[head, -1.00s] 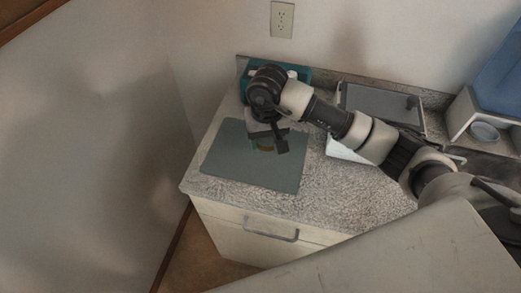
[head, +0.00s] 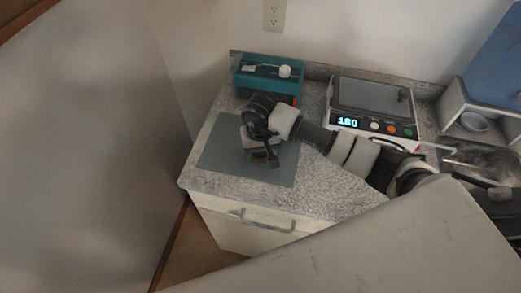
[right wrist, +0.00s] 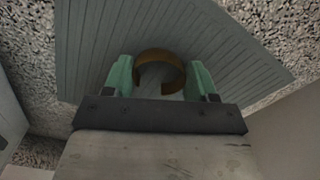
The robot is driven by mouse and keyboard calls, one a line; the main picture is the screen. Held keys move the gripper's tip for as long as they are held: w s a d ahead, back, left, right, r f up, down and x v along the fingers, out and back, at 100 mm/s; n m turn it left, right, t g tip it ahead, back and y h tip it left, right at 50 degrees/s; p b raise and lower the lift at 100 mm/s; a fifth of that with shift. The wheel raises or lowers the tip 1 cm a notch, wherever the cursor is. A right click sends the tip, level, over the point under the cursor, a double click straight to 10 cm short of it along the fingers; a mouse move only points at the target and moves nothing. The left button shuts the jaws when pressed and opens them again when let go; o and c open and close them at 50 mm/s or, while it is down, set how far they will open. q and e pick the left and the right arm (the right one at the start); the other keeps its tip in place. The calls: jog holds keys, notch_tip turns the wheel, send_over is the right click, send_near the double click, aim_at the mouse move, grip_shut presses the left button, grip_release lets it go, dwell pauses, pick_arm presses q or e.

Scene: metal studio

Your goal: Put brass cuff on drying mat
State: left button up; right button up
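The drying mat (head: 222,158) is a flat grey-green sheet on the left end of the speckled counter. In the right wrist view the mat (right wrist: 88,45) shows fine ridges. The brass cuff (right wrist: 160,56) is a brown-gold open ring between the green fingertips of my right gripper (right wrist: 160,77). Both fingertips appear to touch its sides. In the head view my right gripper (head: 260,156) is low over the middle of the mat and mostly hides the cuff. I cannot tell whether the cuff touches the mat. My left gripper is not in view.
A teal device (head: 268,76) with a white knob stands behind the mat. A white scale-like device (head: 374,108) with a lit display stands to its right. A white stand (head: 455,105) with a small bowl (head: 474,121) is farther right. The counter's front edge is near the mat.

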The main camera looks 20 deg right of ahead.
jog(key=o, duration=0.4)
jog(key=shift+r+p, duration=0.25)
jog(key=shift+p, duration=0.1)
jog(key=shift+w+r+b, duration=0.1)
jog(key=shift+r+b, duration=0.2)
jog(key=shift+b, duration=0.1)
notch_tip(320, 180, up, 11)
jog(key=b, duration=0.3)
